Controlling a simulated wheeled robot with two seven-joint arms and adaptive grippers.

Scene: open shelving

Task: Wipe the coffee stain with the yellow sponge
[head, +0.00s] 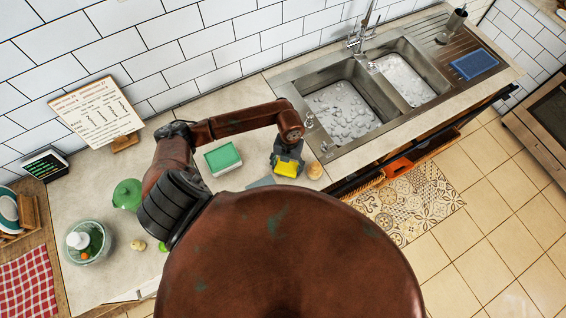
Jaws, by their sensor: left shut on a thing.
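My left arm reaches in from the left over the counter, and my left gripper (286,160) points down near the left end of the sink. It is shut on the yellow sponge (287,169), which shows below its fingers at the counter's surface. I cannot tell whether the sponge touches the counter. I cannot make out a coffee stain; the gripper, the sponge and my own body hide part of the counter. My right gripper is not in view.
A round tan thing (314,170) lies just right of the sponge. A green-and-white block (222,158) is to the left, and a flat grey-blue piece (261,182) lies nearer. The double sink (345,143) is at the right. A green jar (127,195) and a glass bowl (88,255) stand left.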

